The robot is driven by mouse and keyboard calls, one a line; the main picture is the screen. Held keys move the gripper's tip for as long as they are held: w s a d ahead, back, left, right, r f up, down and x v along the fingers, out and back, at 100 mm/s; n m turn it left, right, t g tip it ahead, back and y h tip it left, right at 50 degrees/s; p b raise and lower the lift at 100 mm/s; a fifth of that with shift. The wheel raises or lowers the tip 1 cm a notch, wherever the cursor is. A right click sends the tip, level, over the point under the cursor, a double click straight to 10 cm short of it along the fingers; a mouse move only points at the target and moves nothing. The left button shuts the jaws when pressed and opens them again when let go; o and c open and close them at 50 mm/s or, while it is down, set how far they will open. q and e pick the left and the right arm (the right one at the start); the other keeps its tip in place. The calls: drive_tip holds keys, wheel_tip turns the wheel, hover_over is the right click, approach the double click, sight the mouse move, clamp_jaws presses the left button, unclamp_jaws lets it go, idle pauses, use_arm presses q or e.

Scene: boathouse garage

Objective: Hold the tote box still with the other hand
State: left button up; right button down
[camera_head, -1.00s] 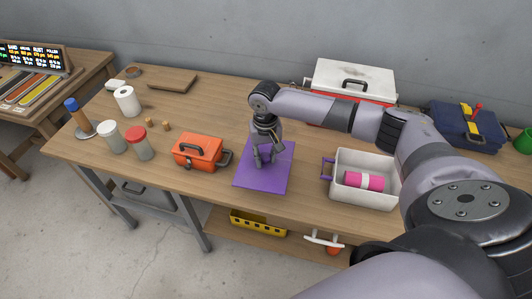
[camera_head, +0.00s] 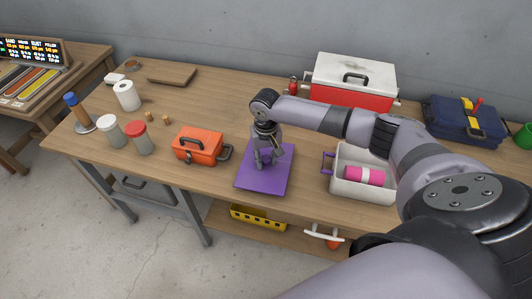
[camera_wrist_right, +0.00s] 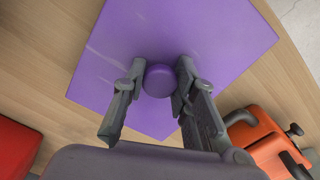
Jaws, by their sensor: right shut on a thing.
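The white tote box (camera_head: 352,191) with purple handles stands open on the workbench, right of centre in the head view. A pink roll with a white band (camera_head: 364,176) lies inside it. Left of it is a flat purple lid (camera_head: 261,184) with a round purple knob (camera_wrist_right: 159,80). My right gripper (camera_head: 266,162) points down over the lid, left of the tote box. In the right wrist view its fingers (camera_wrist_right: 158,88) are shut on the knob from both sides. Part of the tote box is hidden behind my right arm. My left gripper is not in view.
An orange toolbox (camera_head: 196,146) stands close left of the lid. A red and white cooler (camera_head: 352,78) and a blue toolbox (camera_head: 464,120) stand at the back. Jars and a paper roll (camera_head: 126,96) are at the left. The bench between jars and cooler is mostly clear.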

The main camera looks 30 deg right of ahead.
drive_tip(key=shift+f, duration=0.45)
drive_tip(key=shift+f, duration=0.1)
drive_tip(key=shift+f, duration=0.65)
drive_tip(key=shift+f, duration=0.2)
drive_tip(key=c, duration=1.2)
unclamp_jaws()
drive_tip(key=shift+r, duration=0.1)
wheel_tip(320, 180, up, 12)
drive_tip(key=shift+f, duration=0.1)
clamp_jaws()
idle(0.4)
